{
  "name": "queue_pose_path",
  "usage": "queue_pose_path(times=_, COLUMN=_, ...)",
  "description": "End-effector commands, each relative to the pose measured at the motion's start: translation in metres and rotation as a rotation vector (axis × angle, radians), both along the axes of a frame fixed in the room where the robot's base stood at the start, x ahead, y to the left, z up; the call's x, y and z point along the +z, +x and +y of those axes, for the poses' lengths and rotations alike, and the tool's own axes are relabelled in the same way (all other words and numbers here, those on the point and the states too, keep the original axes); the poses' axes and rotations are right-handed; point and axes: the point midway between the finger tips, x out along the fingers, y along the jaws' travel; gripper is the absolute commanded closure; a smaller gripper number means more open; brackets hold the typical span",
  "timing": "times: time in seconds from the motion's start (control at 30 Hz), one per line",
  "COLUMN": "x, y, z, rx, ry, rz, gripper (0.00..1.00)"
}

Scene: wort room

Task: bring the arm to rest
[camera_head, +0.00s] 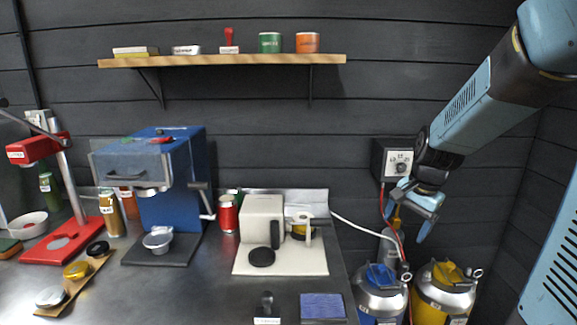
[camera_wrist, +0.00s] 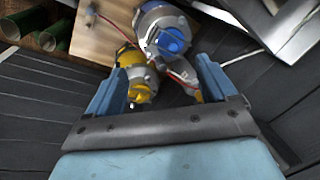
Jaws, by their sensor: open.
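My arm (camera_head: 490,95) reaches in from the upper right of the head view. My gripper (camera_head: 418,213) hangs in the air at its lower end, pointing down, in front of the dark plank wall. In the wrist view my gripper (camera_wrist: 160,85) shows two blue fingers set wide apart with nothing held between them. Beyond the fingers are a keg with a blue top (camera_wrist: 172,40) and a keg with a yellow top (camera_wrist: 138,75), both well below. The gripper appears clear of them.
The blue-topped keg (camera_head: 381,287) and yellow-topped keg (camera_head: 443,291) stand right of the steel counter (camera_head: 210,285). A control box (camera_head: 393,160) is on the wall close to my gripper, with a red hose below. A blue machine (camera_head: 160,180) and white appliance (camera_head: 262,222) stand on the counter.

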Motion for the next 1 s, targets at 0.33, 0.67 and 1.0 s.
queue_pose_path(times=0.33, x=0.063, y=-0.065, z=0.026, rx=0.325, ry=-0.101, rz=-0.133, gripper=0.15)
queue_pose_path(times=0.67, x=0.099, y=-0.133, z=0.044, rx=0.610, ry=-0.250, rz=-0.238, gripper=0.15)
queue_pose_path(times=1.0, x=0.111, y=-0.174, z=0.050, rx=0.774, ry=-0.366, rz=-0.285, gripper=0.15)
